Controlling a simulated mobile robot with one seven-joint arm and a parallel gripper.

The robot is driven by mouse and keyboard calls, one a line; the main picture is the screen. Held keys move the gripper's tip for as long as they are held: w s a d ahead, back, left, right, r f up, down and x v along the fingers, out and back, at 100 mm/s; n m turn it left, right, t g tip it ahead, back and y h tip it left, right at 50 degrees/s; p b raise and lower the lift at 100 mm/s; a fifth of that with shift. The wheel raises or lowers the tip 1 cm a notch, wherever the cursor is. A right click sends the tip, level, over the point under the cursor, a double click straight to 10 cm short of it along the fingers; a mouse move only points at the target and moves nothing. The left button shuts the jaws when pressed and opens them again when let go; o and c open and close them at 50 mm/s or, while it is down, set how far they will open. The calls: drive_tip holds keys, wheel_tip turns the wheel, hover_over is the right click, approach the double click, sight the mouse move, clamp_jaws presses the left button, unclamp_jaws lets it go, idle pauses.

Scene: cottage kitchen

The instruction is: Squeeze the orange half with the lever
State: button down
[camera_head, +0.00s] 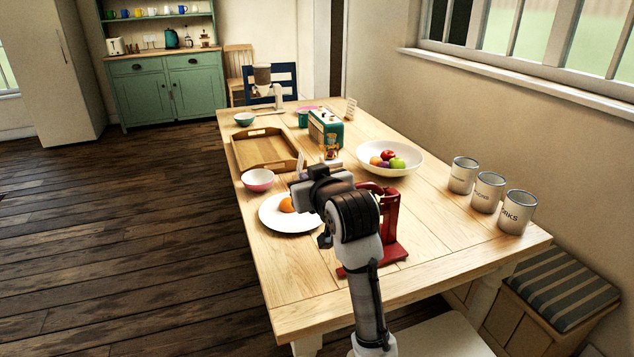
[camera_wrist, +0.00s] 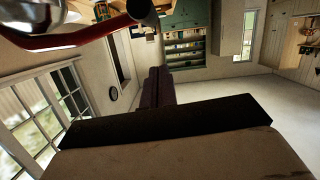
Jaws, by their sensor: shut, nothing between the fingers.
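The red lever press (camera_head: 391,222) stands on the near part of the table, partly hidden behind my arm. In the wrist view, which is tilted, a red lever (camera_wrist: 75,41) with a dark grip (camera_wrist: 141,10) crosses the top left beside a shiny metal part (camera_wrist: 32,14). My gripper (camera_wrist: 155,74) is shut and empty, apart from the lever in that picture. In the head view my gripper (camera_head: 304,184) is beside the press, above the plate's right side. An orange piece (camera_head: 287,204) lies on the white plate (camera_head: 283,225); I cannot tell whether it is a half.
A white fruit bowl (camera_head: 403,168) is behind the press. Several canisters (camera_head: 488,193) line the right edge. The table's near right is clear.

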drive_tip(key=shift+w+d+f, duration=0.1)
drive_tip(key=shift+f, duration=1.95)
drive_tip(key=shift+a+f+n+b, duration=0.2)
drive_tip(key=shift+f+n+b, duration=0.2)
drive_tip(key=shift+f+b, duration=0.5)
drive_tip(key=shift+r+p, duration=0.15)
drive_tip(key=shift+p, duration=0.15)
